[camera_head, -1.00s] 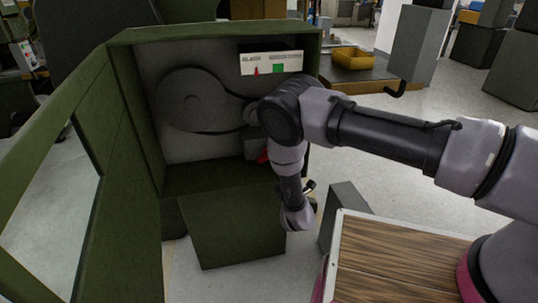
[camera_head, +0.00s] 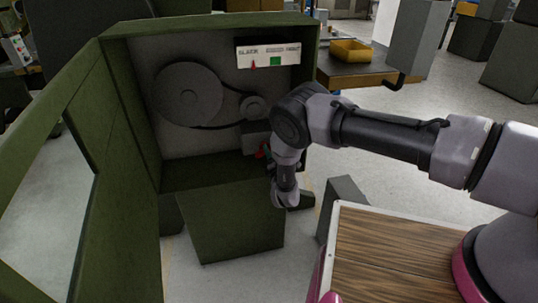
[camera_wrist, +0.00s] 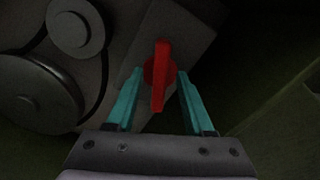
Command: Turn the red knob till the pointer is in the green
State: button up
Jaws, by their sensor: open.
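The red knob (camera_wrist: 159,75) sits on a grey block (camera_wrist: 185,30) beside the belt pulleys. In the wrist view its bar stands nearly upright between the two teal fingers of my gripper (camera_wrist: 157,92), which are open with a gap on each side. In the head view only a bit of the red knob (camera_head: 262,151) shows beside my arm. A white gauge panel (camera_head: 268,53) is at the top of the green cabinet. Its red pointer (camera_head: 253,64) is left of the green patch (camera_head: 275,61), apart from it.
The green cabinet (camera_head: 215,24) stands open, with its door (camera_head: 45,170) swung out at left. A large pulley (camera_head: 188,95) and a small pulley (camera_head: 254,107) share a belt. A wood-topped surface (camera_head: 385,255) is at lower right.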

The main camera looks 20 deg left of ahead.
grip_shut()
